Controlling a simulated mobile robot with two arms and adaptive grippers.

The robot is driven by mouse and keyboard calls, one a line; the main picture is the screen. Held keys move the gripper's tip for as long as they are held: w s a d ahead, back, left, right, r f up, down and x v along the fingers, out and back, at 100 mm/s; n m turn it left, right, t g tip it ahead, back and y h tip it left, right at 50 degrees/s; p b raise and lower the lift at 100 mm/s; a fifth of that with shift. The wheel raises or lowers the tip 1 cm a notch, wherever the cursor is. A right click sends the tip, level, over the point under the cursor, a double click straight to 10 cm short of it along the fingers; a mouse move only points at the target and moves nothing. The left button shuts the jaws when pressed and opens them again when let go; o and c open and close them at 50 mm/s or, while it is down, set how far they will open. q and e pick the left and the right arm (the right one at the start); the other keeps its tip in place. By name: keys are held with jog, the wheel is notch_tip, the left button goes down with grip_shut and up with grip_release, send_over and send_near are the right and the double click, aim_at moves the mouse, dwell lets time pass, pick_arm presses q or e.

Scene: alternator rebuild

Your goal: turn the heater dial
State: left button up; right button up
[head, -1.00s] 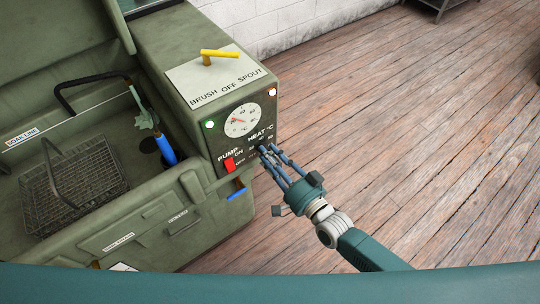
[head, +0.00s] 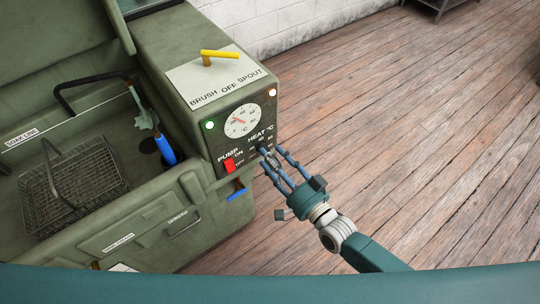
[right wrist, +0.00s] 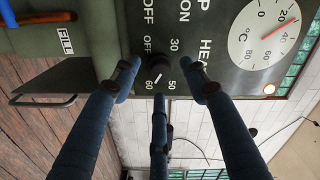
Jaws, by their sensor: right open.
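The heater dial (right wrist: 154,64) is a small dark knob with a white pointer mark, under the HEAT label on the dark control panel (head: 213,148). In the right wrist view its scale reads OFF, 30, 50 and 60, and the mark lies near the 50–60 side. In the head view my fingers mostly hide the dial. My right gripper (head: 272,157) is open at the panel. In the right wrist view its fingers (right wrist: 163,82) are spread around the dial, with gaps showing; I cannot tell whether any touches it. My left gripper is not in view.
A red pump switch (head: 229,165) sits left of the dial. A round gauge (head: 242,121) is above, between green and white lamps. A yellow lever (head: 220,54) is on the cabinet top. A wire basket (head: 72,187) lies in the tank at left.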

jog(key=v, duration=1)
jog(key=shift+s+d, duration=0.2)
jog(key=shift+s, duration=0.1)
jog(key=s+d+f+n+g+h, duration=0.15)
jog(key=d+f, duration=0.25)
jog(key=f, duration=0.5)
jog(key=s+d+f+n+g+h, duration=0.1)
jog(key=d+f+g+h, duration=0.2)
jog(key=f, duration=0.6)
jog(key=s+d+f+n+h, duration=0.15)
jog(key=d+f, duration=0.25)
jog(key=f, duration=0.5)
jog(key=s+d+f+n+g+h, duration=0.1)
jog(key=s+d+f+g+h, duration=0.15)
jog(key=s+f, duration=0.4)
jog(key=s+d+f+n+g+h, duration=0.1)
jog(key=s+d+f+g, duration=0.15)
jog(key=s+f, duration=0.4)
jog(key=s+f+g, duration=0.2)
jog(key=s, duration=0.7)
jog(key=s+f+n+g+h, duration=0.1)
jog(key=s+f+g, duration=0.1)
jog(key=s, duration=0.7)
jog(key=shift+d+f, duration=0.15)
jog(key=shift+f, duration=0.65)
